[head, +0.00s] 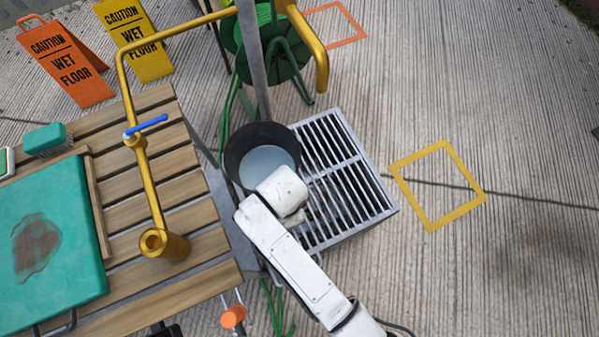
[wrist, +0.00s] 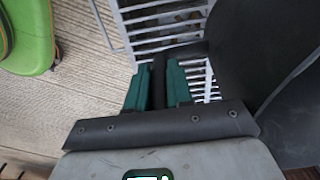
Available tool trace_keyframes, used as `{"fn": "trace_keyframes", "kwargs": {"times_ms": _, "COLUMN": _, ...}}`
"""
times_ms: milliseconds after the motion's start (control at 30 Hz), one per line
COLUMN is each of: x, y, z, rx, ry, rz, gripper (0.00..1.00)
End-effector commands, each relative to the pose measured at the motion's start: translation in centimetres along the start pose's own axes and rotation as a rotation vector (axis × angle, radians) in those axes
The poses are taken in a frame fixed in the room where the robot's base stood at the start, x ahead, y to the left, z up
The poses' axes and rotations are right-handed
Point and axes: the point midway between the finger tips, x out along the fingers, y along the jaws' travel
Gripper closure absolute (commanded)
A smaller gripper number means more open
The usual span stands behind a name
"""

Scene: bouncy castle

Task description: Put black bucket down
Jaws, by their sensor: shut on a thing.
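The black bucket (head: 244,137) shows in the head view with pale bluish liquid inside. It is at the left side of a grey metal grate (head: 372,207), beside the wooden table. I cannot tell whether its base touches the grate. My white arm reaches to its near side and hides my gripper in the head view. The bucket's dark wall (wrist: 240,55) fills the right side there, and the grate bars (wrist: 160,25) show behind the fingertips.
A slatted table (head: 160,160) carries a brass pipe (head: 150,190) with a blue lever, a teal board (head: 70,250) and a brush (head: 47,139). A green hose reel (head: 270,50) stands behind. Wet-floor signs (head: 65,62) stand back left. A yellow floor square (head: 418,153) is empty at right.

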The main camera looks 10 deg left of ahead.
Motion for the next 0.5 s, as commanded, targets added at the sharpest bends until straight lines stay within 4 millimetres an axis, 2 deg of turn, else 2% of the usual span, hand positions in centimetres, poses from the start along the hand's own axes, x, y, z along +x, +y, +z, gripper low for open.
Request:
{"fn": "trace_keyframes", "kwargs": {"times_ms": 467, "x": 3.6, "y": 2.5, "z": -8.4, "rx": 0.006, "ry": 0.003, "rz": -0.005, "gripper": 1.00}}
{"fn": "trace_keyframes", "kwargs": {"times_ms": 500, "x": 4.4, "y": 2.6, "z": -8.8, "rx": 0.004, "ry": 0.003, "rz": -0.003, "gripper": 1.00}}
